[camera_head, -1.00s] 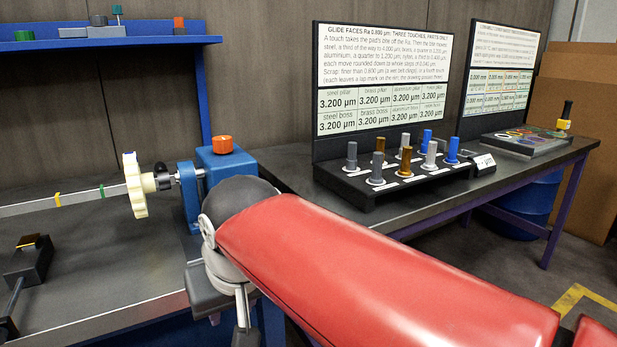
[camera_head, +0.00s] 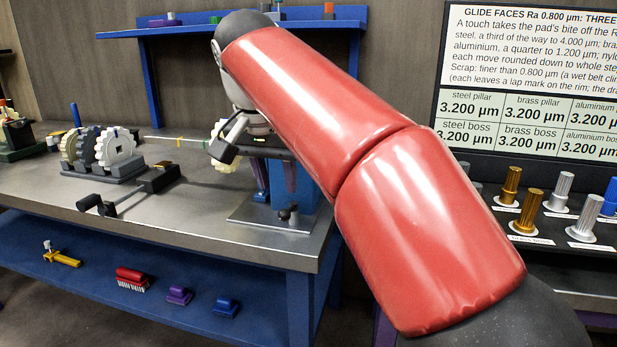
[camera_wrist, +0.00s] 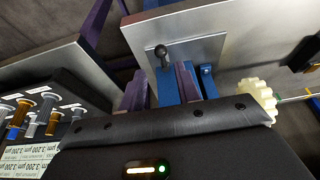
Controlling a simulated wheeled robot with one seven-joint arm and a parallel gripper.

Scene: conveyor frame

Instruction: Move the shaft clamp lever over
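The blue shaft clamp block (camera_head: 300,190) stands on a grey plate at the bench's right end, partly hidden by my arm; it also shows in the wrist view (camera_wrist: 168,93). A short dark ball-ended lever (camera_head: 287,214) stands at its front; it also shows in the wrist view (camera_wrist: 162,56), looking like the clamp lever. My gripper (camera_head: 262,180) is beside the block, above the plate. In the wrist view its purple fingers (camera_wrist: 160,84) are apart, with the block showing between them and the lever beyond their tips. No contact with the lever is visible.
A cream toothed wheel (camera_head: 222,150) is on the shaft (camera_head: 180,141) left of the block. A rack of toothed wheels (camera_head: 100,160) and a black fixture (camera_head: 155,180) stand further left. Metal pillars (camera_head: 530,212) stand at right. The bench front between is clear.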

